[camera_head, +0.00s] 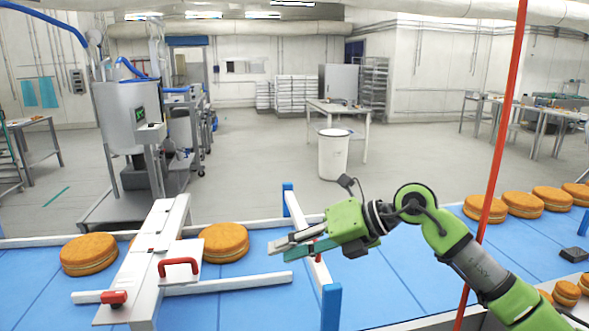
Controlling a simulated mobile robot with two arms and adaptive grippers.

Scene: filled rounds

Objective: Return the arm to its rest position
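My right arm comes in from the lower right, green and grey, and reaches left over the blue conveyor (375,290). My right gripper (280,250) points left above the belt, close to the red-and-white guide bar that it partly covers. Its fingers lie close together in this view, and I see nothing held between them; whether they are fully shut is unclear. A filled round (224,243) lies on the belt left of the gripper, clearly apart from it. My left arm and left gripper are not in view.
A metal frame with red handles (160,255) spans the belt at left, beside another filled round (89,254). Several rounds (486,208) lie at right, and smaller ones (566,290) at lower right. A red pole (497,160) stands near my forearm. A white bin (333,155) stands behind.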

